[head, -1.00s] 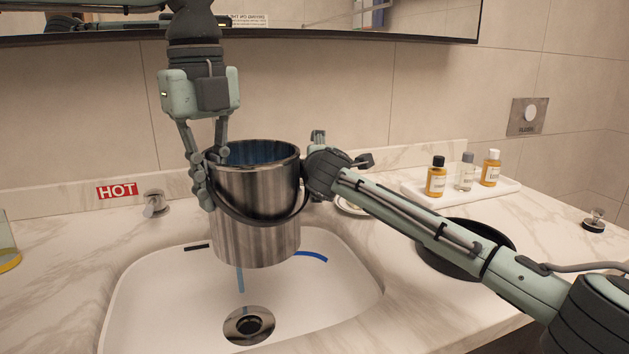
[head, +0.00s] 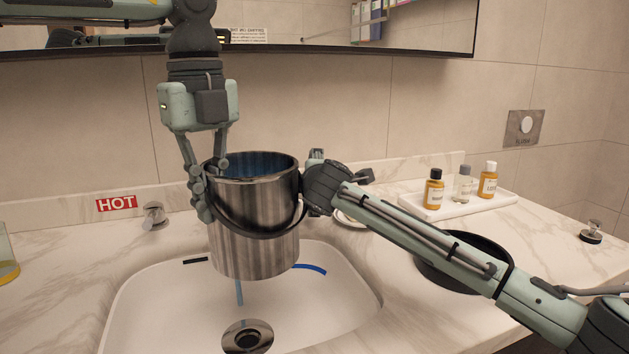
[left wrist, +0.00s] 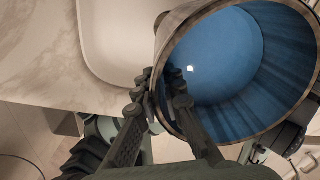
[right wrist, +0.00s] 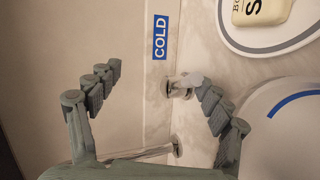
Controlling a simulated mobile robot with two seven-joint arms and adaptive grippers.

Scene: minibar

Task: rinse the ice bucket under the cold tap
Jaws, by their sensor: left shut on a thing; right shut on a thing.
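The metal ice bucket (head: 252,228) hangs upright over the white sink, its dark handle hanging across its front. My left gripper (head: 215,190) is shut on the bucket's left wall, one finger outside and one inside the rim. The left wrist view shows the bucket's blue-looking inside (left wrist: 225,70); I cannot tell whether it holds water. My right gripper (right wrist: 152,76) is at the cold tap knob (right wrist: 182,88) beside the blue COLD label (right wrist: 160,37), shut on the knob, though its fingers look well apart. In the head view the bucket and arm hide the knob.
A pale blue streak (head: 239,291) shows below the bucket, above the drain (head: 247,337); I cannot tell if it is water. The hot knob (head: 154,216) is left of the bucket. A bottle tray (head: 460,205) and black bowl (head: 425,265) stand right.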

